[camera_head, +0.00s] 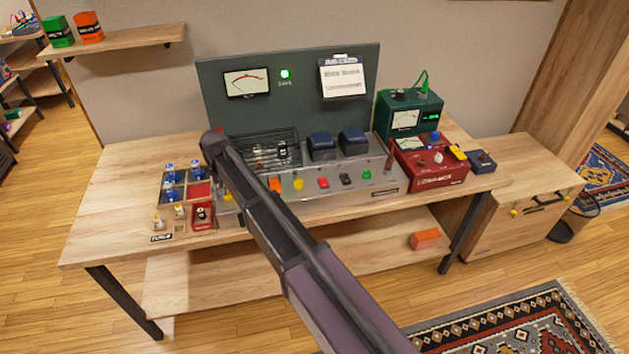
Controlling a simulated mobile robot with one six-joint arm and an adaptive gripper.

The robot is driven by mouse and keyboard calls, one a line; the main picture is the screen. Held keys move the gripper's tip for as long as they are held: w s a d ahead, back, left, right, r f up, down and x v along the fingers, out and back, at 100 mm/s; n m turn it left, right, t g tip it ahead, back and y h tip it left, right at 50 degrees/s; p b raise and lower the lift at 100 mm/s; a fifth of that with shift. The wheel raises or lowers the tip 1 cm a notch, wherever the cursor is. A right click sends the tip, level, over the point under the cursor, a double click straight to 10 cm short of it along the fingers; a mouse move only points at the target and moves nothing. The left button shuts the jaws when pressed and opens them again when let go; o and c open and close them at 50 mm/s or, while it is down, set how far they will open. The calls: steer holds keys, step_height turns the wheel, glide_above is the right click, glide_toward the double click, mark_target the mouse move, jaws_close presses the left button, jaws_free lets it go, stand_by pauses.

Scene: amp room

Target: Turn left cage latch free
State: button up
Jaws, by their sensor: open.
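The amp chassis (377,184) is a grey unit on the workbench with a dark upright panel behind it. A black barred cage (291,142) stands on its left part, with glass tubes (259,152) showing at its front. My arm crosses the picture from the lower right, and its dark far end lies over the cage's left end. The left cage latch cannot be made out; that side is largely covered by my arm. A small red bit (220,129) shows just beyond the arm's end; I cannot tell what it is. My gripper's fingers do not show.
A divided tray (163,189) with blue-topped tubes stands left of the chassis. Two dark transformers (353,141) stand right of the cage. A green meter box (407,110) and a red tester (433,171) are further right. The bench's left front (105,225) is clear.

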steer(key=n, duration=0.8)
steer(key=shift+n, duration=0.3)
steer(key=n, duration=0.8)
steer(key=shift+n, duration=0.4)
step_height(320, 180, up, 14)
steer(key=p, duration=1.4)
steer(key=s+d+f+m+b, duration=0.1)
steer(key=d+m, duration=0.5)
steer(key=d, duration=0.8)
steer(key=s+d+f+m+b, duration=0.2)
steer(key=s+d+m, duration=0.3)
steer(key=d, duration=0.9)
steer(key=shift+d+f+m+b, duration=0.15)
steer(key=shift+f+m+b, duration=0.2)
steer(key=shift+m, duration=0.15)
steer(key=shift+d, duration=0.1)
